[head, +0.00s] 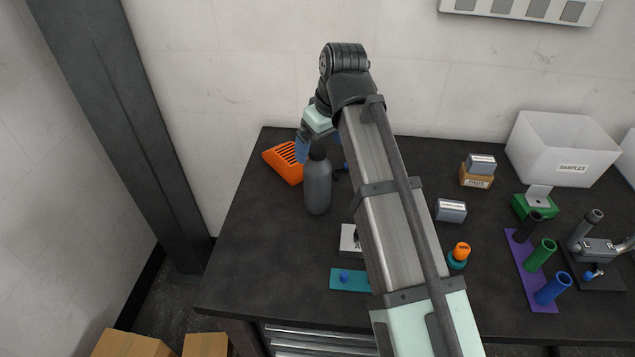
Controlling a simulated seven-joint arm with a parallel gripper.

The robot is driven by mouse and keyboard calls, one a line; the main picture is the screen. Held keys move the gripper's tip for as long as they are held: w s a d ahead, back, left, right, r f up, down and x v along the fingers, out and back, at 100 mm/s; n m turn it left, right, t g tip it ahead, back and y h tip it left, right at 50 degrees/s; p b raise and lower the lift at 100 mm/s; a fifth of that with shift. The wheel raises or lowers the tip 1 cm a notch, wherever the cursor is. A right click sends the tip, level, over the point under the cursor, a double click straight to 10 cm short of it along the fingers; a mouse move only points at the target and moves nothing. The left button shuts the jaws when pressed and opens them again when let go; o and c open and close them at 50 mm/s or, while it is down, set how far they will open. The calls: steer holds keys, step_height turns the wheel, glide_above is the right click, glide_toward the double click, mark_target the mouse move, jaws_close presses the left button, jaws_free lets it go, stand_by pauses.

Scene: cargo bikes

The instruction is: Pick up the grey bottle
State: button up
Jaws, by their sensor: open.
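The grey bottle (317,187) stands upright on the dark bench, towards its left side, with a dark cap on top. My gripper (308,148) is at the end of my arm, just behind and above the bottle's cap as seen in the head view. It is open and points down. The bottle's top and my arm hide part of the fingers. I cannot tell whether the gripper touches the bottle; nothing shows held in it.
An orange slotted block (284,162) lies close left of the bottle. A teal plate (350,280) and a white card (349,238) lie in front. On the right are a purple rack (529,270) with tubes, small boxes and a white samples bin (560,150). The bench's front left is clear.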

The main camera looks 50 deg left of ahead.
mark_target(318, 149)
steer(key=shift+x, duration=2.6)
steer(key=shift+a, duration=0.1)
jaws_close()
